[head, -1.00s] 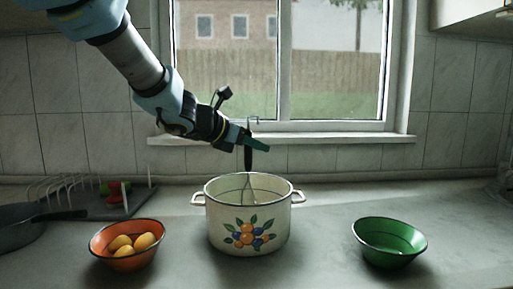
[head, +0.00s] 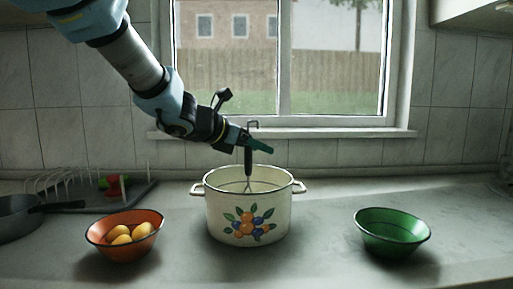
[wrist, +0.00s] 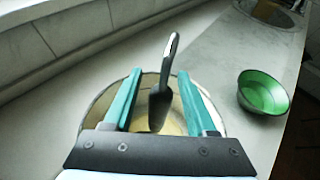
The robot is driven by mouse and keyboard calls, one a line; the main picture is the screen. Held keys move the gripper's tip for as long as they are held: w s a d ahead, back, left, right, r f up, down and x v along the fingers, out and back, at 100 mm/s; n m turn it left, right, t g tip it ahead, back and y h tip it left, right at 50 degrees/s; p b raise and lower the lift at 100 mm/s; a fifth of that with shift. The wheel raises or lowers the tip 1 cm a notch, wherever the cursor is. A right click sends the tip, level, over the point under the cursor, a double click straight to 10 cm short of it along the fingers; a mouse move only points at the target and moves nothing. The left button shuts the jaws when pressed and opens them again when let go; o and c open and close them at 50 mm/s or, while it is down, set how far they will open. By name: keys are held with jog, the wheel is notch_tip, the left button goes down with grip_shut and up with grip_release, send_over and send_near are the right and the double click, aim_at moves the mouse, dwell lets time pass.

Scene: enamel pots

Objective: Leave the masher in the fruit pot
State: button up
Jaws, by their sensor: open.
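The fruit pot (head: 247,218) is cream enamel with a fruit-and-leaf picture, two side handles and a dark rim, in the middle of the counter. The masher (head: 248,163) stands with its dark handle up and its lower wires inside the pot. My gripper (head: 256,144) is above the pot at the masher's handle. In the wrist view the green fingers of my gripper (wrist: 158,92) are apart, on either side of the masher handle (wrist: 163,85), with gaps visible. The pot rim (wrist: 99,104) shows behind the fingers. The masher's foot is hidden by the pot wall.
An orange bowl (head: 99,238) with several yellow fruits stands left of the pot. A green bowl (head: 392,235) stands at the right. A dish rack (head: 75,186) and a dark pan (head: 18,217) are at the far left. Counter between pot and green bowl is clear.

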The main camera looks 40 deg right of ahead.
jog(key=shift+a, duration=0.1)
